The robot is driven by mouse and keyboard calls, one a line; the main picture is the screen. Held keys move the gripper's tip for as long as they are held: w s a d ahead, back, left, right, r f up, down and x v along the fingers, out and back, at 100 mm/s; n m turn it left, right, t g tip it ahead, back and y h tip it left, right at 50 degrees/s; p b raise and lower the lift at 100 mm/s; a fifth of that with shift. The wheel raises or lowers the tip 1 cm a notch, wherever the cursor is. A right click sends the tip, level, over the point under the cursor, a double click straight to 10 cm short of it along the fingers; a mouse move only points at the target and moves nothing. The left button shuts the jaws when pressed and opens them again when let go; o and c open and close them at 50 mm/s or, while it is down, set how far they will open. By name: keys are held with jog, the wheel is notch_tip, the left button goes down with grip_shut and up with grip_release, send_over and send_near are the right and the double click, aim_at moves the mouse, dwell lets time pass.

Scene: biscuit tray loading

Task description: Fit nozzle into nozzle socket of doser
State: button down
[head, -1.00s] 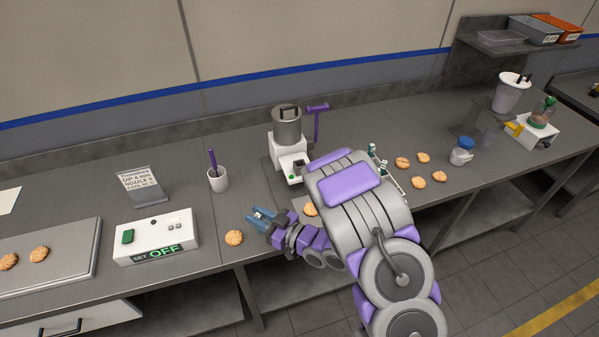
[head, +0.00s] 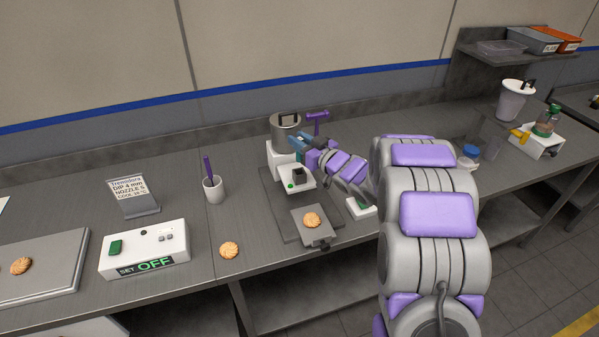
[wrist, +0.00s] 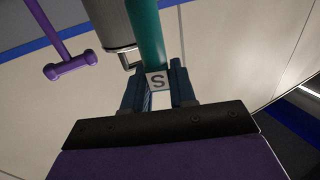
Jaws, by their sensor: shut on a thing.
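The doser has a metal pot (head: 286,122) on a white body (head: 276,160), with a purple handle (head: 317,117) beside it. My gripper (head: 298,140) is against the front of the pot in the head view, with its blue fingers pointing left. In the wrist view my gripper (wrist: 158,88) is shut on the nozzle (wrist: 148,35), a teal tube with a white tag marked S. The pot's metal side (wrist: 115,25) and the purple handle (wrist: 70,66) show to its left. I cannot make out the nozzle socket, nor whether the nozzle touches the doser.
A biscuit (head: 312,219) lies on a small grey plate (head: 322,233) in front of the doser. A sign (head: 130,193) reads NOZZLE S. A white cup (head: 213,189), a control box (head: 145,250) showing OFF and a tray (head: 62,268) stand to the left.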

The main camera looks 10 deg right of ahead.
notch_tip(320, 180, down, 8)
jog(key=shift+f+b, duration=0.15)
jog(key=shift+b, duration=0.95)
jog(key=c, duration=0.9)
grip_release()
jog(key=shift+p+v, duration=1.1)
jog(key=shift+v, duration=4.95)
